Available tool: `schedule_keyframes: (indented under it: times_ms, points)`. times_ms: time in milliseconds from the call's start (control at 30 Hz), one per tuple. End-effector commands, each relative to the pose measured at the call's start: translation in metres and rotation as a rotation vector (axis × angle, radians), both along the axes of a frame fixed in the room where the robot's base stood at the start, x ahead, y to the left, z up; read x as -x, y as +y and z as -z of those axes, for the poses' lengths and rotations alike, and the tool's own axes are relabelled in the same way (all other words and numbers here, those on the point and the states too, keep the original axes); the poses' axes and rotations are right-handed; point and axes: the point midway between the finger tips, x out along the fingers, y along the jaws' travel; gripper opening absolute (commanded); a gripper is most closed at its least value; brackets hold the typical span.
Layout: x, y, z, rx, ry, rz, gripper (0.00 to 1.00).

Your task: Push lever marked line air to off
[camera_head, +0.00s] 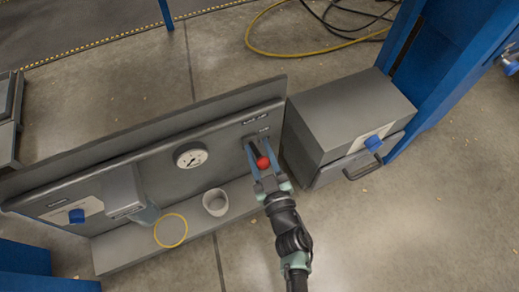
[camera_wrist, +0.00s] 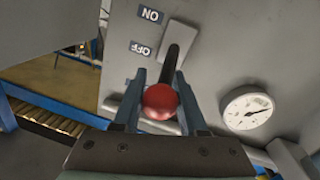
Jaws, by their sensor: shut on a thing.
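The lever (camera_wrist: 175,62) has a black shaft and a red ball knob (camera_wrist: 161,101). It comes out of a grey plate on the panel, and the knob also shows in the head view (camera_head: 263,162). My gripper (camera_wrist: 160,84) has one finger on each side of the lever at the knob and is shut on it; it also shows in the head view (camera_head: 258,150). Beside the lever, upside down in the wrist view, are an ON label (camera_wrist: 150,14) and an OFF label (camera_wrist: 140,48). I cannot tell which setting the lever is at.
A round gauge (camera_head: 190,156) is on the panel left of the lever. A white cup (camera_head: 215,202) and a yellow ring (camera_head: 171,230) are on the ledge below. A grey box (camera_head: 345,115) with a handle stands close on the right.

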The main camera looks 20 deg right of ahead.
Motion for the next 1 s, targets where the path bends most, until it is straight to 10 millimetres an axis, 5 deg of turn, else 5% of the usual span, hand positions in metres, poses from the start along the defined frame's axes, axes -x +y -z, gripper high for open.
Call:
schedule_keyframes:
  times_ms: [1000]
  points:
    - [-0.006, -0.001, -0.011, 0.005, 0.175, 0.002, 0.0]
